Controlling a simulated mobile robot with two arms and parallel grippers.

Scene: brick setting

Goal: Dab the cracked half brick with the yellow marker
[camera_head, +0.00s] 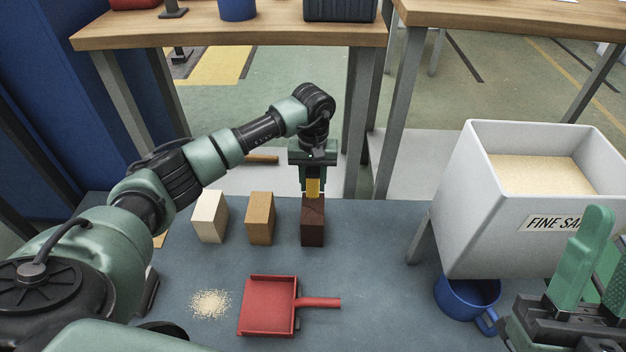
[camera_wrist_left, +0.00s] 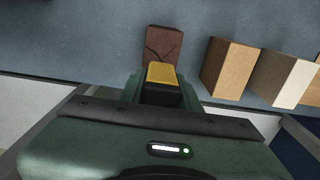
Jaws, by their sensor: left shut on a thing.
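The cracked half brick (camera_head: 313,227) is dark brown and stands on the blue-grey bench, rightmost of three blocks in the head view. Dark crack lines show on its top in the wrist view (camera_wrist_left: 162,43). My left gripper (camera_head: 313,184) is shut on the yellow marker (camera_head: 313,188), directly above this brick. In the wrist view the marker's yellow end (camera_wrist_left: 161,73) overlaps the brick's near part; I cannot tell whether it touches. My right gripper (camera_head: 597,270) is at the lower right, its fingers apart and nothing seen between them.
A tan block (camera_head: 260,218) and a cream block (camera_head: 210,217) stand left of the brick. A red dustpan (camera_head: 268,303) and a sand pile (camera_head: 211,303) lie in front. A white sand hopper (camera_head: 455,200) stands at the right over a blue mug (camera_head: 455,297).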

